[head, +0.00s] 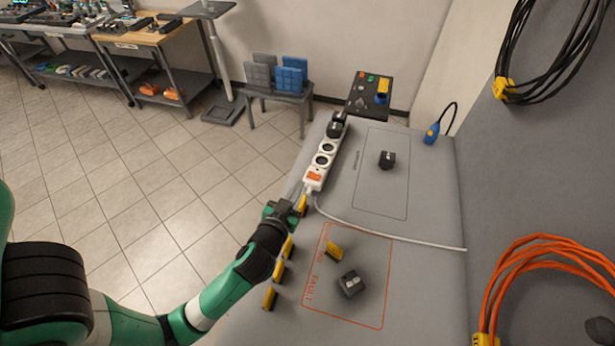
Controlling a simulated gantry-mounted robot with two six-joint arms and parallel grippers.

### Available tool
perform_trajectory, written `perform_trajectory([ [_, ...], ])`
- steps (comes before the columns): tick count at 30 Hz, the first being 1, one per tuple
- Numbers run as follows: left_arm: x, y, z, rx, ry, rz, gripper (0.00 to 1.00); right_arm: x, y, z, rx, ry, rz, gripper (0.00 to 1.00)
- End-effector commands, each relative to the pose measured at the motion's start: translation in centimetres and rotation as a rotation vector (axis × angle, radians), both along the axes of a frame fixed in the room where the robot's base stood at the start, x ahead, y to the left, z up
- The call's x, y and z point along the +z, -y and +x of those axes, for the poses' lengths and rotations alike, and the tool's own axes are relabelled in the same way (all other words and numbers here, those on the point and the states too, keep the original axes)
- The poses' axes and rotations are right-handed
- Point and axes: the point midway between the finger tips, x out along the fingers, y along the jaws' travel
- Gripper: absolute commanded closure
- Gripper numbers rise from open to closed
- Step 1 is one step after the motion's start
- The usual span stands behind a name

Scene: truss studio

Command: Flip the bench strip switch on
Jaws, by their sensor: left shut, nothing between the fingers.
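The white bench power strip (331,146) lies along the left edge of the grey bench. Its orange switch (314,176) is at the near end; which way the rocker is set is too small to tell. A black plug (336,128) sits in the far socket, and the nearer sockets look empty. My left gripper (296,192) is shut and empty, just left of and nearer than the strip's switch end. Whether it touches the strip cannot be told. My right gripper is out of view.
Several yellow pieces (279,270) line the bench's left edge, one beside my left gripper. A white cable (390,236) runs right from the strip. A red-outlined fault area (372,310) holds a dark block (351,284) and a yellow piece (334,251). Another dark block (387,159) lies farther back.

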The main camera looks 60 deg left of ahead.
Motion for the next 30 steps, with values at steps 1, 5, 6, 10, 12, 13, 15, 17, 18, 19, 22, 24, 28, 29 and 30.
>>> perform_trajectory([
  [1, -0.1, -0.3, 0.2, 0.002, 0.000, 0.001, 1.00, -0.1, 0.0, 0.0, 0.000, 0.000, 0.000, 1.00],
  [5, -0.5, -1.6, 1.4, 0.004, 0.002, 0.000, 1.00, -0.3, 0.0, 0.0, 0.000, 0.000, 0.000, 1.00],
  [6, -0.8, -2.1, 2.0, 0.003, 0.001, -0.001, 1.00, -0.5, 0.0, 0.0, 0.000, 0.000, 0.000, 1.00],
  [10, -1.5, -4.1, 3.9, 0.004, 0.002, 0.000, 1.00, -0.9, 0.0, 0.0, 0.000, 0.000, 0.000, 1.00],
  [12, -1.9, -5.2, 4.9, 0.004, 0.002, 0.000, 1.00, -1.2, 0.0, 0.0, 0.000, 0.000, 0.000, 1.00],
  [13, -2.0, -5.7, 5.4, 0.003, 0.003, 0.001, 1.00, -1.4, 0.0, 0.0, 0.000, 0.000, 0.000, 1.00],
  [15, -2.4, -6.7, 6.4, 0.003, 0.003, -0.001, 1.00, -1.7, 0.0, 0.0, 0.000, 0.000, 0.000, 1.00],
  [17, -3.6, -7.0, 6.6, 0.001, -0.002, -0.001, 1.00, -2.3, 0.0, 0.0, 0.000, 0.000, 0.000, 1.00],
  [18, -4.4, -7.0, 6.5, 0.000, -0.002, -0.002, 1.00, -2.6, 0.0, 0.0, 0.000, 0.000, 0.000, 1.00],
  [19, -4.8, -7.0, 6.4, 0.000, -0.003, -0.001, 1.00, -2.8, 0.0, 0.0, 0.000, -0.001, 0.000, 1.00],
  [22, -5.8, -7.1, 6.3, 0.000, -0.001, -0.001, 1.00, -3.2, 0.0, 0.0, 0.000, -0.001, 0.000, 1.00],
  [24, -6.2, -7.2, 6.3, 0.000, -0.001, -0.001, 1.00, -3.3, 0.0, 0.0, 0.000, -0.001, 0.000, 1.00],
  [28, -6.4, -7.2, 6.3, 0.000, 0.001, -0.001, 1.00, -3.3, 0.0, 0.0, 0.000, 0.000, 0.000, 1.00],
  [29, -6.4, -7.2, 6.3, 0.000, 0.001, -0.001, 1.00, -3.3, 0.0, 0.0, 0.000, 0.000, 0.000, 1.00],
  [30, -6.3, -7.2, 6.3, 0.000, 0.001, -0.001, 1.00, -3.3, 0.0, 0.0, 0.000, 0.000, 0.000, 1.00],
])
